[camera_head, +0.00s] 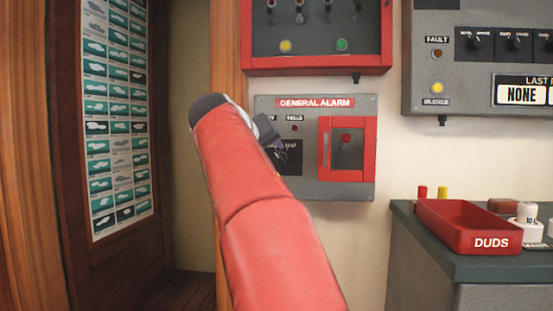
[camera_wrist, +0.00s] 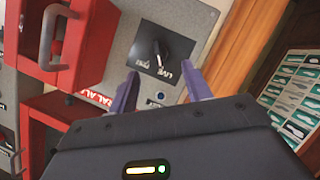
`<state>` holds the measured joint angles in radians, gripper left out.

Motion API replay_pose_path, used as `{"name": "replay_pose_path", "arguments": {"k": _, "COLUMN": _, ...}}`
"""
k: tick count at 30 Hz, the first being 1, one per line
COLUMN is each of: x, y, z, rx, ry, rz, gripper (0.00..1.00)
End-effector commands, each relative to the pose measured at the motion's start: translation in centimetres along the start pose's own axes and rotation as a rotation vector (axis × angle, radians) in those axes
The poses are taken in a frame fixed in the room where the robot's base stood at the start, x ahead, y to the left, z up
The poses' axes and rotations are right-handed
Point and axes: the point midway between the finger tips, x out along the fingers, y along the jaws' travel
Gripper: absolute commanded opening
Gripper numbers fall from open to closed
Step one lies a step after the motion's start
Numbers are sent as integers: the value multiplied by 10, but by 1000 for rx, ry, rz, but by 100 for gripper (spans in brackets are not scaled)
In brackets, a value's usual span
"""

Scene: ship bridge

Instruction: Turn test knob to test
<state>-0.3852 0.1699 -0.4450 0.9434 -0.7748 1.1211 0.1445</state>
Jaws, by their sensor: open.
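The test knob (camera_wrist: 160,54) is a small black knob on a dark square plate with labels that look like TEST and LIVE. It is on the grey general alarm panel (camera_head: 308,188), mounted on the wall. I cannot tell clearly which label it points to. My gripper (camera_wrist: 161,72) is open, its two purple fingers apart, one on each side of the plate's lower part in the wrist view. The knob lies just beyond the fingertips, between their lines, and nothing is held. In the head view my gripper (camera_head: 272,138) is at the panel's left half, and my red arm hides much of it.
A red-framed box (camera_head: 324,150) with a handle projects beside the knob plate. A red-framed panel (camera_head: 316,68) hangs above, and a grey fault panel (camera_head: 480,80) at right. A red DUDS tray (camera_head: 445,227) stands on the counter. A wooden post (camera_head: 226,90) is close at left.

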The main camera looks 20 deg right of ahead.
Motion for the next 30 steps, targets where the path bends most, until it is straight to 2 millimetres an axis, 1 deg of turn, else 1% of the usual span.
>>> {"name": "replay_pose_path", "arguments": {"k": 2, "x": 2, "y": 1, "z": -5, "rx": -1, "ry": 6, "rz": 16, "gripper": 49}}
{"name": "replay_pose_path", "arguments": {"k": 4, "x": 10, "y": 2, "z": -5, "rx": 0, "ry": 6, "rz": 20, "gripper": 49}}
{"name": "replay_pose_path", "arguments": {"k": 12, "x": 52, "y": 4, "z": -5, "rx": 0, "ry": 5, "rz": 18, "gripper": 49}}
{"name": "replay_pose_path", "arguments": {"k": 15, "x": 65, "y": 3, "z": -6, "rx": 0, "ry": 6, "rz": 16, "gripper": 49}}
{"name": "replay_pose_path", "arguments": {"k": 18, "x": 73, "y": 3, "z": -6, "rx": 0, "ry": 7, "rz": 16, "gripper": 49}}
{"name": "replay_pose_path", "arguments": {"k": 22, "x": 76, "y": 3, "z": -5, "rx": 1, "ry": 8, "rz": 14, "gripper": 49}}
{"name": "replay_pose_path", "arguments": {"k": 27, "x": 76, "y": 3, "z": -5, "rx": 1, "ry": 8, "rz": 14, "gripper": 49}}
{"name": "replay_pose_path", "arguments": {"k": 28, "x": 76, "y": 3, "z": -5, "rx": 1, "ry": 8, "rz": 14, "gripper": 48}}
{"name": "replay_pose_path", "arguments": {"k": 30, "x": 76, "y": 3, "z": -5, "rx": 1, "ry": 8, "rz": 14, "gripper": 39}}
